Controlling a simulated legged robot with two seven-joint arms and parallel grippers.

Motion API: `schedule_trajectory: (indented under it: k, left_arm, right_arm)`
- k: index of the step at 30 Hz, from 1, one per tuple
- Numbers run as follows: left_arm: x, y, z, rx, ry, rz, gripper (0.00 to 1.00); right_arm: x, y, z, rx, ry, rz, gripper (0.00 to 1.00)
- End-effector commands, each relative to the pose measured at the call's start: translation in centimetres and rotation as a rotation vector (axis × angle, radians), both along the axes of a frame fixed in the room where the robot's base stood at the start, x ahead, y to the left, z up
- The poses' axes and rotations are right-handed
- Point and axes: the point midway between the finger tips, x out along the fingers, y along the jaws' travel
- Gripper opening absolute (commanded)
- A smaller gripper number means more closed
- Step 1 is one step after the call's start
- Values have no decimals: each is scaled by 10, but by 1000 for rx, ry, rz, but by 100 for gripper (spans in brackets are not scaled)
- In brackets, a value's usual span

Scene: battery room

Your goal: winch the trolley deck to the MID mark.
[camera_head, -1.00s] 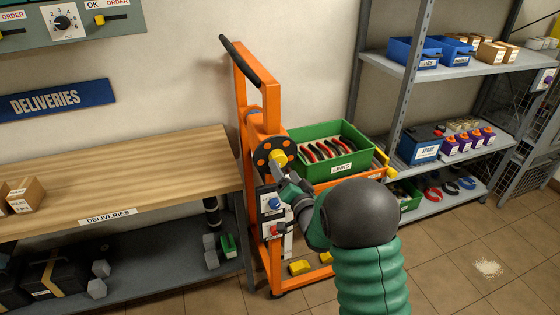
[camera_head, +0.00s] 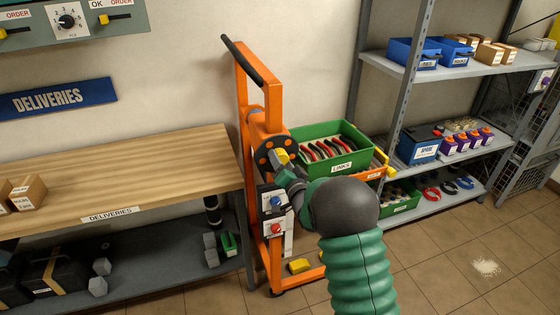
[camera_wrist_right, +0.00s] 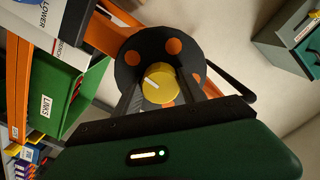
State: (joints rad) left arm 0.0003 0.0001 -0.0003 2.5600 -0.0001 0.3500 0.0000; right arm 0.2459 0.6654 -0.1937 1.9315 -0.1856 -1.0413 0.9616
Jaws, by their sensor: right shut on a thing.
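The orange trolley (camera_head: 246,90) stands beside the wooden bench. Its deck (camera_head: 375,174) carries a green bin labelled LINKS (camera_head: 318,134), holding red and black links. A black winch wheel with orange dots (camera_head: 263,157) sits on the trolley's side, with a yellow knob (camera_head: 281,156). My right gripper (camera_head: 281,163) is shut on the knob; in the right wrist view the fingers flank the yellow knob (camera_wrist_right: 158,84), which has a white line. The wheel (camera_wrist_right: 133,68) and the word LOWER (camera_wrist_right: 43,15) also show there. A MID mark cannot be made out. My left gripper is out of view.
Below the wheel is a panel with blue (camera_head: 276,201) and red (camera_head: 276,229) controls. The bench (camera_head: 120,170) is close on the left; a grey shelf (camera_head: 470,62) with bins stands at right. A yellow block (camera_head: 299,266) lies low at the trolley. The right floor is mostly clear.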

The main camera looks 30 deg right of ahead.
Motion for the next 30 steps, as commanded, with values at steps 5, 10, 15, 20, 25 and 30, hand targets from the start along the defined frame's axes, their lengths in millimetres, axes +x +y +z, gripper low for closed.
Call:
schedule_trajectory:
  k: [5,10,15,20,25,30]
  left_arm:
    - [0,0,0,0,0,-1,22]
    - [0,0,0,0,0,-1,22]
    - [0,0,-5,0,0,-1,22]
    - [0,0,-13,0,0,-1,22]
    - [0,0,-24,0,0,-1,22]
    - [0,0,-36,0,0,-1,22]
  right_arm:
    - [2,2,3,-1,-6,5,7]
    - [2,1,3,-6,-7,2,7]
    - [2,0,3,-41,1,1,7]
    - [2,0,3,-118,16,0,7]
    - [2,-1,2,-240,45,-1,7]
    - [2,-1,3,-376,77,-2,7]
